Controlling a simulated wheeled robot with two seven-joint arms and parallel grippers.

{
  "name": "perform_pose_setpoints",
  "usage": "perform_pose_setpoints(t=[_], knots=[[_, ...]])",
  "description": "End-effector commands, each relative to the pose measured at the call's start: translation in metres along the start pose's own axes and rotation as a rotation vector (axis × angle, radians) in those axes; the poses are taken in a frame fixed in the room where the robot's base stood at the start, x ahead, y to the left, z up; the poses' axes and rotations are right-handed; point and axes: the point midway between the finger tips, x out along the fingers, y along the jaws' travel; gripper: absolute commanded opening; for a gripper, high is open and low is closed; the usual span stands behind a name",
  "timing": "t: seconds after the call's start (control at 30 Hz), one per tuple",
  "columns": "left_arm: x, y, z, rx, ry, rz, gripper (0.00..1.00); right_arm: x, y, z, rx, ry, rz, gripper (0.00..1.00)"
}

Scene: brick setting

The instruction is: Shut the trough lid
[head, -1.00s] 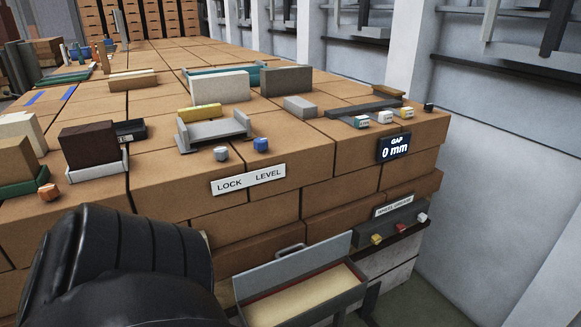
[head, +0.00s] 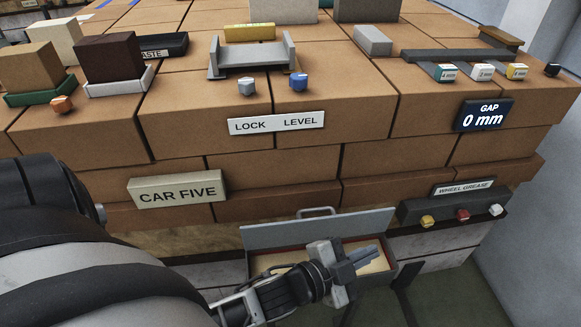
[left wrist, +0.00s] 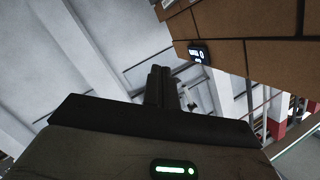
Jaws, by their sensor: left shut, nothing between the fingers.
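The trough (head: 393,262) is low at the bottom of the head view, below the brick front. It has a red inner edge and a pale inside. Its grey lid (head: 290,235) stands raised at the back, with a handle (head: 316,211) at its top edge. My left gripper (head: 370,253) is shut and empty; in the head view it overlaps the trough opening, in front of the lid's right part. I cannot tell its height over the trough. Its dark shut fingers also show in the left wrist view (left wrist: 160,85). My forearm hides the trough's front left. My right gripper is not in view.
A wheel grease holder (head: 410,211) with coloured knobs is right of the lid. A "CAR FIVE" plate (head: 177,190) is on the bricks to the left. The "GAP 0 mm" display (head: 484,115) is above right. Blocks and trays stand on the brick top.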

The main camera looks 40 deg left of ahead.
Motion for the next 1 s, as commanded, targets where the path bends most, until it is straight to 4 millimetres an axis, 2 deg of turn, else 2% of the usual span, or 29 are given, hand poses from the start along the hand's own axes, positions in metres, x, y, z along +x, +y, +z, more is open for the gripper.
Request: perform_pose_setpoints(t=[0.03, 0.07, 0.1, 0.13, 0.2, 0.27, 0.3, 0.37, 0.4, 0.43, 0.47, 0.5, 0.57, 0.6, 0.7, 0.73, 0.8, 0.87, 1.0], knots=[[0.025, -0.012, -0.03, 0.289, 0.204, -0.045, 0.0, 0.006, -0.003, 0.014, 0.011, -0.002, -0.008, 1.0], [0.033, -0.017, -0.053, 0.472, 0.328, -0.074, 0.0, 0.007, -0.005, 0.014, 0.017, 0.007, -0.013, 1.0], [0.038, -0.018, -0.081, 0.724, 0.492, -0.117, 0.0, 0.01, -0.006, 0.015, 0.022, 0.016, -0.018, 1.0], [0.039, -0.014, -0.098, 0.915, 0.616, -0.149, 0.0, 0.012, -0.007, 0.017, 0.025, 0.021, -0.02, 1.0], [0.035, 0.002, -0.121, 1.353, 0.895, -0.218, 0.0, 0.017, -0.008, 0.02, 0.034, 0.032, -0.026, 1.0], [0.028, 0.018, -0.119, 1.72, 1.133, -0.264, 0.0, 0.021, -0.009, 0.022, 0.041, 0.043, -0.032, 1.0], [0.025, 0.028, -0.106, 1.956, 1.294, -0.277, 0.0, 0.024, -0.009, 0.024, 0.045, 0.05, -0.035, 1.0], [0.023, 0.032, -0.074, 2.292, 1.539, -0.262, 0.0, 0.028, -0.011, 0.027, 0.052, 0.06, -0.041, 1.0], [0.023, 0.027, -0.046, 2.489, 1.705, -0.22, 0.0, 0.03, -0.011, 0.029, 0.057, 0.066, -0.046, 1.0], [0.024, 0.018, -0.025, -2.526, -1.76, 0.162, 0.0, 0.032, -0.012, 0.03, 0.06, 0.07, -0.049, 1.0], [0.025, 0.005, -0.003, -2.379, -1.693, 0.086, 0.0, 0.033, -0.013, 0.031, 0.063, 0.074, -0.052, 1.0], [0.025, -0.016, 0.024, -2.199, -1.618, -0.013, 0.0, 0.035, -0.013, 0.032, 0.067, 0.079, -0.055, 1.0], [0.023, -0.053, 0.058, -1.967, -1.533, -0.155, 0.0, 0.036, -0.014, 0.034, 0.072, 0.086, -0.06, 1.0], [0.02, -0.079, 0.076, -1.839, -1.491, -0.243, 0.0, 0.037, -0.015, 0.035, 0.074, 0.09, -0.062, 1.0], [0.008, -0.134, 0.103, -1.607, -1.432, -0.414, 0.0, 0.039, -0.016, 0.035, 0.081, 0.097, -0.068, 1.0], [0.005, -0.146, 0.107, -1.56, -1.423, -0.45, 0.0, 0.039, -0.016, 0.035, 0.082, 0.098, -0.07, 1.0], [-0.002, -0.166, 0.114, -1.483, -1.41, -0.512, 0.0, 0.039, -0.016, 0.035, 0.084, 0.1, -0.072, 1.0], [-0.005, -0.175, 0.118, -1.447, -1.408, -0.541, 0.0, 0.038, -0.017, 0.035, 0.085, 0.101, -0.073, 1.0], [-0.004, -0.173, 0.131, -1.429, -1.411, -0.555, 0.0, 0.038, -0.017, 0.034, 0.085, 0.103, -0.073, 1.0]])
